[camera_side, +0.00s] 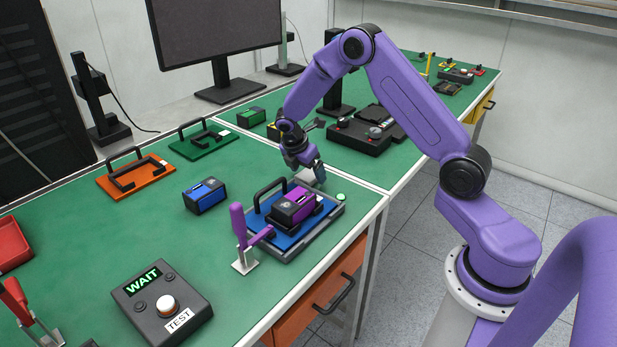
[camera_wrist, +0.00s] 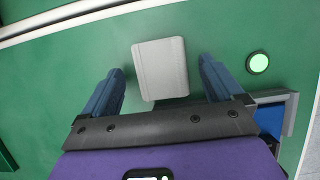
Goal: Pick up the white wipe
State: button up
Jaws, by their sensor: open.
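The white wipe (camera_wrist: 160,69) is a pale grey-white block lying on the green table in the wrist view. It lies between and slightly ahead of my gripper's fingertips. In the side view the wipe (camera_side: 307,176) shows just by my gripper (camera_side: 312,172), partly hidden by the fingers. My gripper (camera_wrist: 160,85) is open, with a blue finger on each side of the wipe and a visible gap at each side. Nothing is held.
A blue tray (camera_side: 335,214) with a purple-and-black block (camera_side: 294,207) and a purple clamp (camera_side: 240,226) stand close in front. A round green light (camera_side: 340,197) is right of the wipe. A blue block (camera_side: 204,196) lies to the left. The table seam runs behind.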

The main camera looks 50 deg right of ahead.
jog(key=shift+d+f, duration=0.1)
jog(key=shift+f, duration=0.15)
jog(key=c, duration=1.1)
jog(key=shift+r, duration=0.1)
jog(key=shift+r, duration=0.5)
notch_tip(320, 180, up, 2)
jog(key=shift+r, duration=0.1)
jog(key=s+a+r, duration=0.1)
jog(key=s+r, duration=0.2)
jog(key=s, duration=0.1)
jog(key=s+a+r, duration=0.1)
jog(key=s+r, duration=0.2)
jog(key=s, duration=0.2)
jog(key=s+a+r, duration=0.1)
jog(key=s+r, duration=0.2)
jog(key=s, duration=0.1)
jog(key=shift+s+a+r, duration=0.15)
jog(key=shift+s+r, duration=0.2)
